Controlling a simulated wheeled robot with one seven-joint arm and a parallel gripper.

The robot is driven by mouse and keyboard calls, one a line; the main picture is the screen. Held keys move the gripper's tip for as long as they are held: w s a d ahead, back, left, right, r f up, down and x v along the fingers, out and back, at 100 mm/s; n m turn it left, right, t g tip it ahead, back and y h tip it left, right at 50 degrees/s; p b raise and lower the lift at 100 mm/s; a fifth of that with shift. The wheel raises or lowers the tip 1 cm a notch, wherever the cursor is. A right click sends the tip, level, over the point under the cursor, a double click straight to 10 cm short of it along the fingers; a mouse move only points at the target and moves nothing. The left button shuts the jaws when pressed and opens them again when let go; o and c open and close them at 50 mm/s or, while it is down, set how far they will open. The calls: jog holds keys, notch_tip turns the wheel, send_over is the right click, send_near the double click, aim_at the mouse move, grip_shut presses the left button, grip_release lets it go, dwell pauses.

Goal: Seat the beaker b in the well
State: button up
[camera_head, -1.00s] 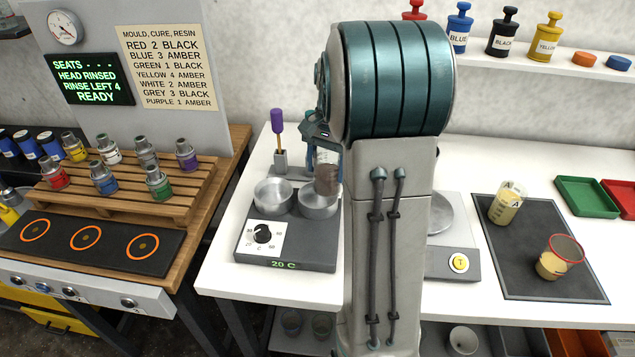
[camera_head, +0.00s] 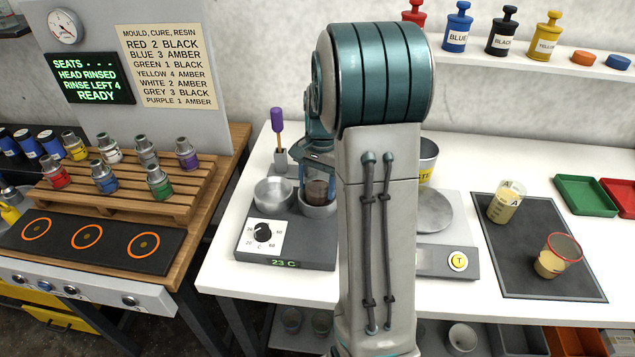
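A clear beaker with dark brown contents (camera_head: 317,191) stands at the right well (camera_head: 318,211) of the grey heating unit (camera_head: 290,256). Its lower part is inside the well's rim, and I cannot tell whether it touches the bottom. No letter shows on it. My gripper (camera_head: 317,178) points down, with its blue fingers on either side of this beaker, and looks shut on it. My arm hides part of the unit's right side. The left well (camera_head: 273,194) is empty. The unit's display reads 23 C.
A dark mat (camera_head: 545,285) holds a beaker marked A (camera_head: 507,203) and a red-rimmed beaker (camera_head: 557,257). A purple-handled tool (camera_head: 278,130) stands behind the left well.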

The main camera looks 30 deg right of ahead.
jog(key=o, duration=0.3)
jog(key=shift+o, duration=0.2)
notch_tip(320, 180, up, 12)
jog(key=d, duration=0.1)
jog(key=s+a+f+n+t, duration=0.1)
jog(key=s+a+n+t, duration=0.1)
jog(key=s+a+n, duration=0.3)
jog(key=s+a+f+n+t+h, duration=0.1)
jog(key=s+a+n, duration=0.5)
jog(key=s, duration=0.8)
jog(key=shift+a+f+t, duration=0.4)
jog(key=shift+a+f, duration=0.4)
jog(key=shift+a, duration=1.1)
